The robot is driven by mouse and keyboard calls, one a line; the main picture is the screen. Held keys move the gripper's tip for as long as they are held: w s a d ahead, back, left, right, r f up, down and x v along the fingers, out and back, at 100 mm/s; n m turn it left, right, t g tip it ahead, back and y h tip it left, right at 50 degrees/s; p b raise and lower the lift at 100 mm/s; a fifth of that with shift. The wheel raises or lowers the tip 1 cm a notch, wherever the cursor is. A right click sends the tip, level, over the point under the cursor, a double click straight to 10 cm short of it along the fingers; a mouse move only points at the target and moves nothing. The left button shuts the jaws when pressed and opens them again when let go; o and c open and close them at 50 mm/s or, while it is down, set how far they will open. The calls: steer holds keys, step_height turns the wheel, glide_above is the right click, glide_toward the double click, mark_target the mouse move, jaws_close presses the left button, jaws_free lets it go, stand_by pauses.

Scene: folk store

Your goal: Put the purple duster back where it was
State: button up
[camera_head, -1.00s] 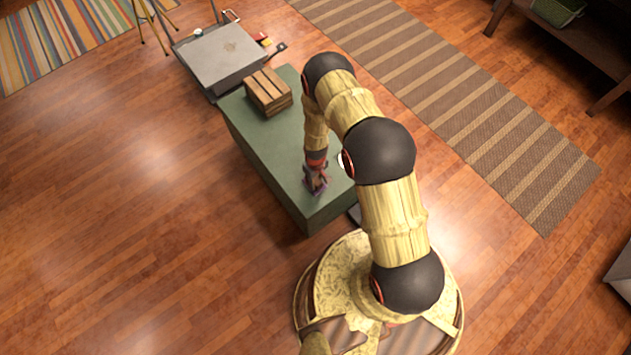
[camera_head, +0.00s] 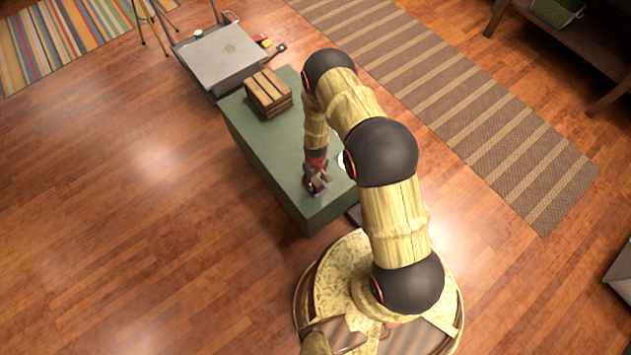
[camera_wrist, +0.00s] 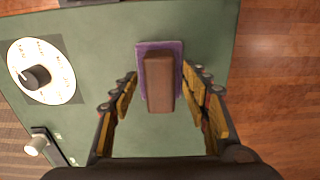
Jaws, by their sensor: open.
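The purple duster (camera_wrist: 159,77) lies on the green top (camera_wrist: 100,40) of a counter in the wrist view. It has a brown block-like back, with purple showing around its edges. My gripper (camera_wrist: 160,88) is open, with one finger on each side of the duster and a visible gap on both sides. In the head view, my gripper (camera_head: 317,184) is low over the near end of the green counter (camera_head: 255,140), and it hides the duster there.
A white dial with a black knob (camera_wrist: 35,76) and a small lever-like fitting (camera_wrist: 38,146) are left of the duster in the wrist view. A wooden crate (camera_head: 267,92) stands farther back on the counter, before a grey box-like unit (camera_head: 220,58). Wood floor lies right of the counter edge in the wrist view.

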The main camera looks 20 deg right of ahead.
step_height(320, 180, up, 10)
steer(key=p, duration=0.3)
step_height(320, 180, up, 37)
steer(key=m+t, duration=0.2)
steer(key=t, duration=0.1)
glide_above(316, 180)
steer(key=w, duration=0.3)
steer(key=s+r+t, duration=0.1)
steer(key=s+r, duration=0.5)
steer(key=r, duration=0.3)
steer(key=s+r, duration=0.5)
steer(key=r, duration=0.3)
steer(key=s+r, duration=0.3)
steer(key=s, duration=0.4)
steer(key=s+r+m+t, duration=0.1)
steer(key=s+r, duration=0.2)
steer(key=s, duration=0.4)
steer(key=shift+a+r+m+t, duration=0.15)
steer(key=shift+r+m+t, duration=0.1)
steer(key=shift+m+t, duration=0.05)
steer(key=shift+c, duration=0.8)
